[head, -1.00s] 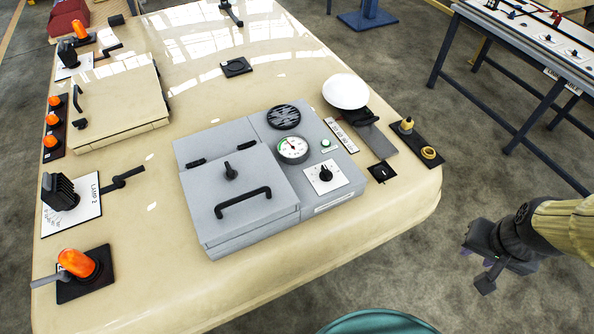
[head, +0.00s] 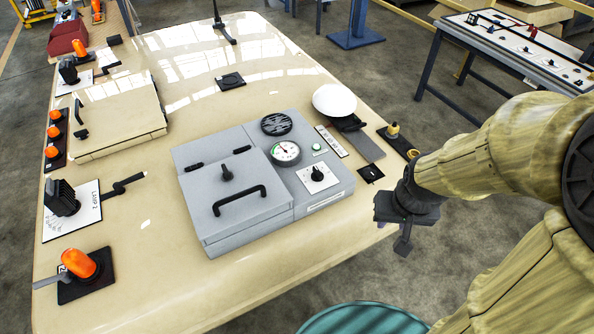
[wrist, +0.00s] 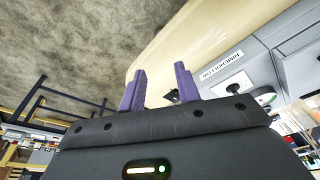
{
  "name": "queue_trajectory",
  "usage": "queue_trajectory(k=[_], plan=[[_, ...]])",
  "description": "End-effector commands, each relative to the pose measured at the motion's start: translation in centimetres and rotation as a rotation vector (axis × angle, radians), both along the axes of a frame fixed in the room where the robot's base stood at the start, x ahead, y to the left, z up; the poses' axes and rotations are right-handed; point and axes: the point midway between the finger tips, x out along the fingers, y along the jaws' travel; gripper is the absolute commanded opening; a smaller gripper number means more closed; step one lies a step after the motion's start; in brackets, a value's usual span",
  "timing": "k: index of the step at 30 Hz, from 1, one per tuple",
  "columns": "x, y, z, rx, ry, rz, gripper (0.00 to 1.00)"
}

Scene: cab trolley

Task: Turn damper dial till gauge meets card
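The damper dial (head: 317,174) is a black knob on a white square plate, on the right part of a grey box. The round gauge (head: 285,151) with a white face and a green band sits just behind it; its exact reading is too small to tell. My gripper (head: 403,228) hangs to the right of the box, apart from the dial. In the wrist view its two purple fingers (wrist: 160,70) are spread and empty, with the dial (wrist: 234,88) beyond them to the right.
The grey box has a lid with a black handle (head: 240,200) left of the dial. A white dome (head: 334,100) and a black-based fitting (head: 394,134) stand at the right. Orange lamps (head: 78,263) line the left. A teal round object (head: 362,318) is at the bottom.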

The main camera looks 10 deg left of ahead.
Motion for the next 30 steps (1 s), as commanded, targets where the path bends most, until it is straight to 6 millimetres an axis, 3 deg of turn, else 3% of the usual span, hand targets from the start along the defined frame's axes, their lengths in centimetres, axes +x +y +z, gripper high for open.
queue_trajectory(k=[17,23,30], plan=[[0.5,0.2,0.2,-0.001,0.002,0.008,0.33],[4.3,1.5,1.8,-0.006,0.032,0.084,0.33],[11.5,6.0,5.3,-0.024,0.105,0.253,0.33]])
